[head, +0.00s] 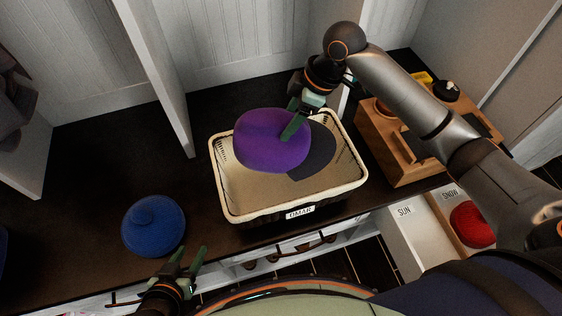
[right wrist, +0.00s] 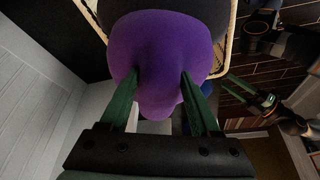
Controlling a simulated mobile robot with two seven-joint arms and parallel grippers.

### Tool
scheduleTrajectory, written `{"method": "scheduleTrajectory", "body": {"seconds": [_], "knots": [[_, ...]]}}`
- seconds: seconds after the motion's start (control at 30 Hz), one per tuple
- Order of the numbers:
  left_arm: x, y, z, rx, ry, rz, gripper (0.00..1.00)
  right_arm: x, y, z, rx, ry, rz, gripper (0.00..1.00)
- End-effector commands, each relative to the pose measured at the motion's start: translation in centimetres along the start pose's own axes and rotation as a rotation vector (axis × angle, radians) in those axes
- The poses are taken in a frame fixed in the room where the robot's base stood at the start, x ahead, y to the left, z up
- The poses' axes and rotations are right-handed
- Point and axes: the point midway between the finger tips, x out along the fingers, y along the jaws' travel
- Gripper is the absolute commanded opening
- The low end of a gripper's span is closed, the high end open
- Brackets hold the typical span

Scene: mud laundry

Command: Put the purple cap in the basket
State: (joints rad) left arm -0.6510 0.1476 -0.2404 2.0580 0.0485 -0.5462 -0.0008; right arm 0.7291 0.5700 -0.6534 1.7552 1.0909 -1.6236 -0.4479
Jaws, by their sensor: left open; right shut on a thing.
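The purple cap (head: 262,143) is held by my right gripper (head: 292,127) over the left and middle part of the basket. In the right wrist view the purple cap (right wrist: 160,50) sits between the two green fingers of my right gripper (right wrist: 160,78), which are shut on it. The basket (head: 228,197) is cream with a label reading OMAR on its front and stands on the dark bench. Whether the cap touches the basket floor is hard to tell. My left gripper (head: 190,262) is open and empty at the bench's front edge, below the blue cap.
A blue cap (head: 153,226) lies on the bench left of the basket. A wooden box organizer (head: 400,150) stands to the right. Below it are bins labelled SUN (head: 405,225) and SNOW, with a red hat (head: 472,224) inside. White divider panels (head: 160,75) rise behind.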

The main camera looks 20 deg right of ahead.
Motion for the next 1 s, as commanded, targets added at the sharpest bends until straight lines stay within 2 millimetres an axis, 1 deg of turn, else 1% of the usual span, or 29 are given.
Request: {"method": "scheduleTrajectory", "body": {"seconds": [0.07, 0.17, 0.3, 0.37, 0.47, 0.5, 0.53, 0.6, 0.7, 0.8, 0.97, 1.0], "knots": [[0.1, 0.1, 0.6, -0.004, -0.013, 0.001, 0.5, 0.8, 0.0, 0.2, -0.007, -0.001, -0.006, 0.0], [0.5, -0.1, 1.1, -0.004, -0.016, 0.0, 0.5, 2.8, -0.1, 1.1, -0.008, -0.002, -0.008, 0.0], [1.0, -0.3, 1.8, -0.002, -0.014, -0.003, 0.5, 6.4, -0.1, 2.6, -0.007, -0.003, -0.008, 0.0], [1.2, -0.4, 2.1, -0.001, -0.014, -0.004, 0.5, 7.9, -0.1, 3.3, -0.007, -0.003, -0.009, 0.0], [1.5, -0.6, 2.1, 0.004, 0.003, -0.009, 0.5, 10.4, -0.1, 4.3, -0.006, -0.002, -0.007, 0.0], [1.3, -0.9, 0.6, 0.019, 0.052, -0.015, 0.5, 10.5, 0.0, 4.3, -0.007, -0.001, -0.005, 0.0], [1.2, -1.0, -0.3, 0.028, 0.084, -0.019, 0.5, 10.9, 0.0, 4.5, -0.008, -0.001, -0.005, 0.0], [1.1, -1.2, -2.0, 0.045, 0.146, -0.025, 0.5, 11.7, 0.0, 4.8, -0.008, 0.0, -0.004, 0.0], [0.8, -1.5, -3.9, 0.065, 0.215, -0.033, 0.5, 12.5, 0.0, 5.2, -0.007, -0.002, -0.004, 0.0], [0.5, -1.5, -5.0, 0.076, 0.255, -0.036, 0.5, 12.9, 0.0, 5.4, -0.008, -0.001, -0.003, 0.0], [0.3, -1.6, -6.1, 0.088, 0.299, -0.04, 0.5, 13.6, 0.0, 5.6, -0.009, -0.001, -0.003, 0.0], [0.1, -1.7, -6.8, 0.096, 0.327, -0.042, 0.5, 14.0, 0.0, 5.8, -0.009, -0.002, -0.004, 0.0]]}}
